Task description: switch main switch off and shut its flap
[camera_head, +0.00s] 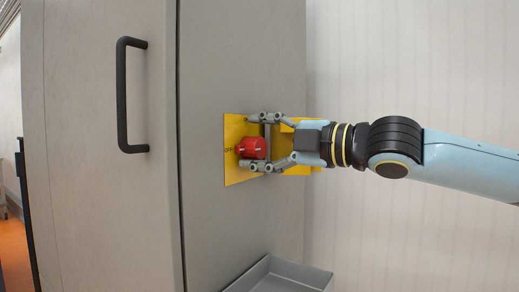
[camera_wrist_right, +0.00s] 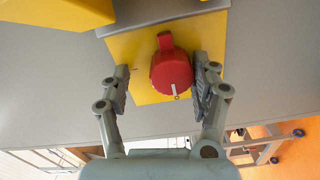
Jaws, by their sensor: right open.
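The main switch is a red rotary knob (camera_head: 252,148) on a yellow plate (camera_head: 235,172) on the grey cabinet's side. A white mark on the knob faces left, towards the "OFF" lettering on the plate. The knob also shows in the right wrist view (camera_wrist_right: 170,68). My right gripper (camera_head: 250,140) is open, with one finger above and one below the knob; I cannot tell whether they touch it. A yellow part (camera_head: 300,171), seemingly the flap, stands out to the right of the plate, swung open and partly hidden behind my gripper. My left gripper is not in view.
A grey cabinet door (camera_head: 90,210) with a black handle (camera_head: 122,100) is to the left. A grey open tray (camera_head: 318,278) sits below the switch. A pale wall (camera_head: 410,50) is behind my right arm.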

